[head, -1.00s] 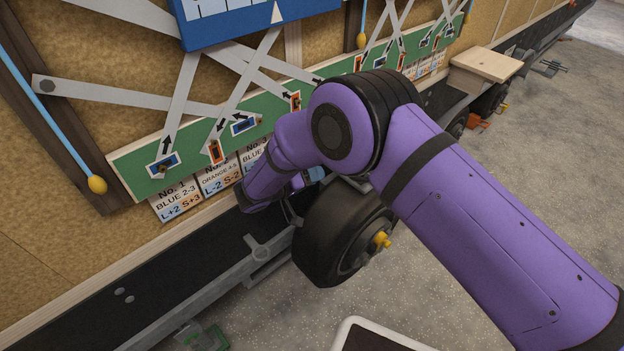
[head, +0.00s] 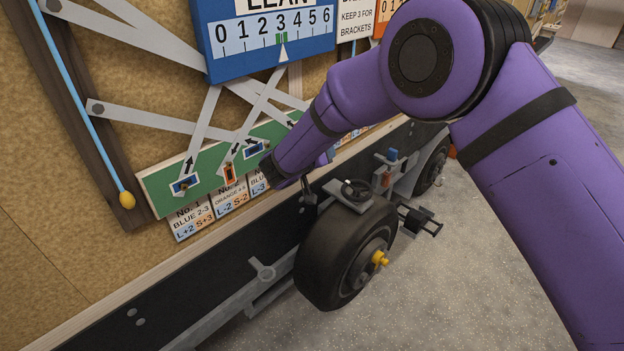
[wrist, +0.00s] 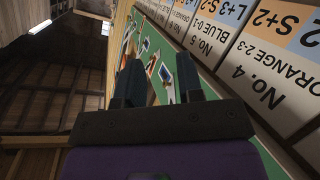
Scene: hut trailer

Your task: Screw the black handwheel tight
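The black handwheel (head: 357,190) sits on a grey bracket above the near tyre in the head view. It stands clear of my arm, to the right of my wrist. The handwheel does not show in the wrist view. My gripper (wrist: 159,75) shows there with its two dark fingers apart and nothing between them. They point along the green board, away from the handwheel. In the head view my gripper is mostly hidden by my purple wrist, which is at the left of the handwheel and apart from it.
The black tyre (head: 335,262) has a yellow hub piece (head: 380,258). The green board (head: 155,196) with label cards (head: 190,218) runs along the trailer wall. A dark lever (head: 308,192) stands left of the handwheel. A grey clamp-like part (head: 420,222) juts out at its right. The floor at right is open.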

